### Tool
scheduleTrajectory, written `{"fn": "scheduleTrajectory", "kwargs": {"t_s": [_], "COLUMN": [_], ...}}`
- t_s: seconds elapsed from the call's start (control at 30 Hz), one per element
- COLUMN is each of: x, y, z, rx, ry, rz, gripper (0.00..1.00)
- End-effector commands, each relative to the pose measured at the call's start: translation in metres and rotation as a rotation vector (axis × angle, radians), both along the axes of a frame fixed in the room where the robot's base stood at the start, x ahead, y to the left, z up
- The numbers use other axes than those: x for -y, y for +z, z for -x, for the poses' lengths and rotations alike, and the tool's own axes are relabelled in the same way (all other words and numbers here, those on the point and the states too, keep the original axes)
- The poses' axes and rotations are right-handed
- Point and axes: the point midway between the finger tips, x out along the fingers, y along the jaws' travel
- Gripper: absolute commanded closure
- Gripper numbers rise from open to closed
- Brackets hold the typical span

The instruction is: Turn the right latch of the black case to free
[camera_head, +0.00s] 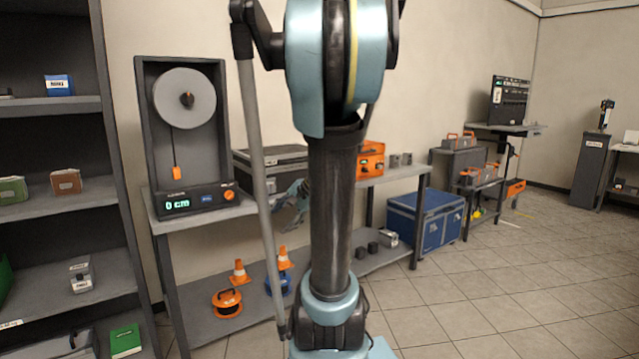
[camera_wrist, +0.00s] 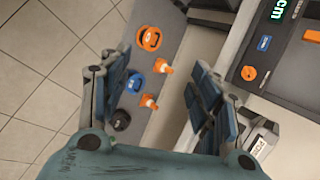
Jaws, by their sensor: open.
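The black case (camera_head: 268,158) lies on the upper shelf of the bench, right of the dial device. My arm hides its right part in the head view, and I cannot make out its right latch there. In the wrist view, a dark case edge with a grey fitting and a pale label (camera_wrist: 265,138) shows at the lower right, partly behind a finger; I cannot tell which latch this is. My gripper (camera_head: 293,203) is in front of the bench, beside and below the case front. In the wrist view its fingers (camera_wrist: 158,78) are apart with nothing held between them.
The dial device (camera_head: 187,130) reads 0 cm. The lower shelf holds an orange cable reel (camera_head: 227,303), a blue reel, and orange cones (camera_head: 239,272). An orange box (camera_head: 370,160) stands right of the case. A blue trunk (camera_head: 426,222) stands beyond. The tiled floor at right is clear.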

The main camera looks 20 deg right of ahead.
Motion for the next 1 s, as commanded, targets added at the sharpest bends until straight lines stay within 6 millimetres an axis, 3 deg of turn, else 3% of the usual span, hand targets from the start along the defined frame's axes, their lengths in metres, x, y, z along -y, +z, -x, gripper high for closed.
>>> {"fn": "scheduleTrajectory", "kwargs": {"t_s": [0.1, 0.47, 0.7, 1.0], "x": [0.016, 0.080, 0.141, 0.231], "y": [0.008, 0.025, 0.027, 0.018], "z": [-0.036, -0.130, -0.182, -0.226], "rx": [0.002, 0.004, 0.006, 0.009], "ry": [-0.103, -0.388, -0.555, -0.726], "rz": [-0.109, -0.466, -0.719, -1.050], "gripper": [0.43, 0.43, 0.43, 0.43]}}
